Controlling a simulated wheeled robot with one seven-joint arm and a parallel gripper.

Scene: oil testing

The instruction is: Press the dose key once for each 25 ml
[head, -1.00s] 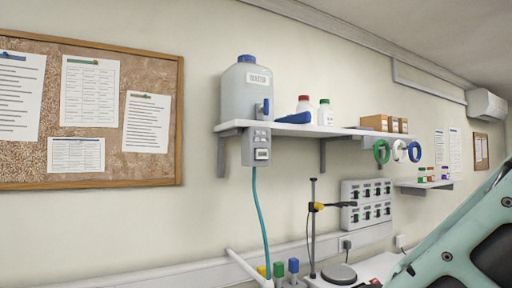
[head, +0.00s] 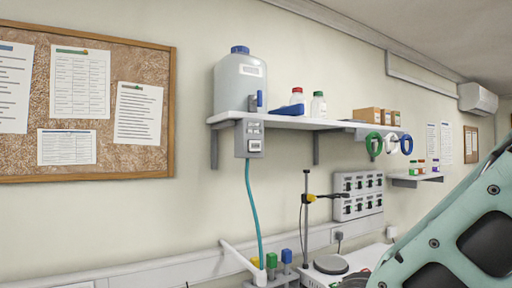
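A grey dosing box (head: 249,138) with small keys and a white display hangs at the left front end of a wall shelf. The markings on its keys are too small to read. A large translucent jug (head: 240,85) with a blue cap and a blue tap stands on the shelf above the box. A teal hose (head: 254,210) runs from the box down toward a white pipe piece on the bench. My pale green arm fills the lower right. My gripper does not show.
The wall shelf (head: 300,122) also carries a red-capped bottle (head: 297,98), a green-capped bottle (head: 318,106) and small cardboard boxes (head: 367,114). A stand with a yellow clamp (head: 310,198) and a grey switch panel (head: 358,195) are below. A corkboard (head: 120,75) hangs at left.

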